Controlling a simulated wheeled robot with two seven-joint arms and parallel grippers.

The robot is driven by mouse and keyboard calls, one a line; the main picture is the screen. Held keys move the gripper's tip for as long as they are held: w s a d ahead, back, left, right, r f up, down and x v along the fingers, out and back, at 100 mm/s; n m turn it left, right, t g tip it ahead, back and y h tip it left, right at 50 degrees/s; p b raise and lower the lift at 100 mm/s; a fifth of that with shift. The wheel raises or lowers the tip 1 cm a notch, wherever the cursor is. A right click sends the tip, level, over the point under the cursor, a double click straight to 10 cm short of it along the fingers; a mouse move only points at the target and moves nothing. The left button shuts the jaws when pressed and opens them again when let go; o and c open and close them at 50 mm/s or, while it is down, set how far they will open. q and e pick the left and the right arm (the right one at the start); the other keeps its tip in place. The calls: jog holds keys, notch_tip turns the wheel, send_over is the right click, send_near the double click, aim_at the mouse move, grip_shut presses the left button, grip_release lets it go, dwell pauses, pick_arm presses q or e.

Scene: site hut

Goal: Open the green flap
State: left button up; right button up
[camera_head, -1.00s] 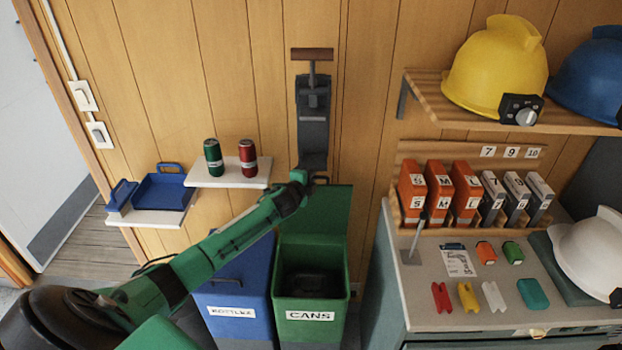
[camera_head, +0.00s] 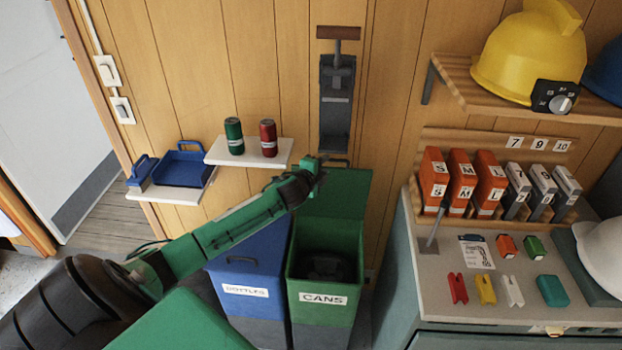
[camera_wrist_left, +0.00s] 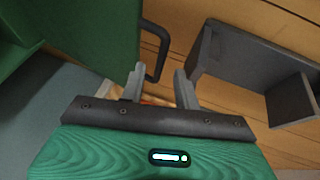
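The green flap (camera_head: 345,195) is the lid of the green bin labelled CANS (camera_head: 325,285). It stands raised at the back of the bin, near the wall, and the dark inside of the bin shows. My left gripper (camera_head: 318,170) is at the flap's upper left edge, beside its dark handle (camera_head: 340,163). In the left wrist view the flap (camera_wrist_left: 95,35) is at the left and its handle (camera_wrist_left: 158,48) lies just beyond the fingertips. The two fingers of the gripper (camera_wrist_left: 160,84) are apart, with nothing visibly clamped between them. My right gripper is out of view.
A blue bin labelled BOTTLES (camera_head: 245,310) stands left of the green bin, under my left arm. A grey wall-mounted device (camera_head: 335,115) hangs just above the flap. A shelf with two cans (camera_head: 250,153) is to the left, a cluttered cabinet (camera_head: 440,285) to the right.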

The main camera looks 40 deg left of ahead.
pick_arm(q)
jog(key=b+v, duration=0.2)
jog(key=v, duration=0.6)
dwell(0.4)
